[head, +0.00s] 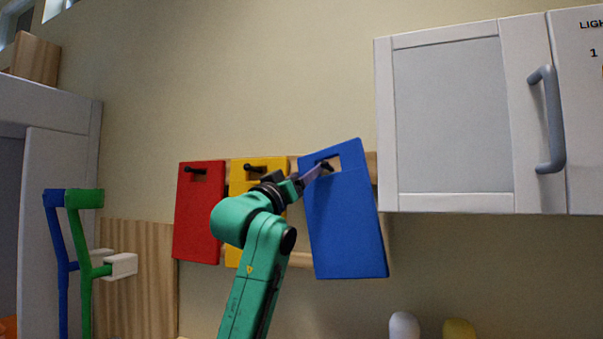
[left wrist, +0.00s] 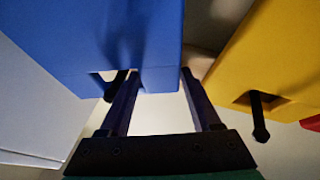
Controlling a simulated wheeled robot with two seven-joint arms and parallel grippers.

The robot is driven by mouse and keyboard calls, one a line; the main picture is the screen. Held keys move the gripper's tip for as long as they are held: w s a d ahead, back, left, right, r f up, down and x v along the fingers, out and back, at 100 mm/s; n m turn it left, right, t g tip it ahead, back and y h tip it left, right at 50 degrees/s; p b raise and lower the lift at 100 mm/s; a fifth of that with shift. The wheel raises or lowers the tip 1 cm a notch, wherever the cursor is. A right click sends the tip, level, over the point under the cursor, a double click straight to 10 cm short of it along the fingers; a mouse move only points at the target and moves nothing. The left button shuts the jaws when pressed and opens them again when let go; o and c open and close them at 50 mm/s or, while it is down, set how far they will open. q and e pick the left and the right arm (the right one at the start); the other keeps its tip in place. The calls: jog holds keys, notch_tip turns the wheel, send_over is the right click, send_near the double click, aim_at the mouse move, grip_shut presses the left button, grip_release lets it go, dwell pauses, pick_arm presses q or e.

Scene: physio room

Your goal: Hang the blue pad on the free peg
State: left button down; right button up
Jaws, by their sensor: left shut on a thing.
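A dark peg (left wrist: 115,85) shows at the slot in the left wrist view. Whether the pad's weight rests on it, I cannot tell. My right gripper is out of view.
A red pad (head: 197,225) and a yellow pad (head: 262,165) hang on pegs to the left. A white wall cabinet (head: 450,120) stands close at the right. Blue and green crutches (head: 85,255) are at the far left. White and yellow rounded tops (head: 404,326) show below.

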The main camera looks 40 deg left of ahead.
pick_arm(q)
jog(key=shift+w+f, duration=0.25)
jog(key=shift+f, duration=0.05)
jog(key=shift+c, duration=1)
grip_release()
jog(key=shift+o, duration=0.9)
jog(key=b+v, duration=0.8)
jog(key=v, duration=0.6)
jog(key=shift+s+b, duration=0.4)
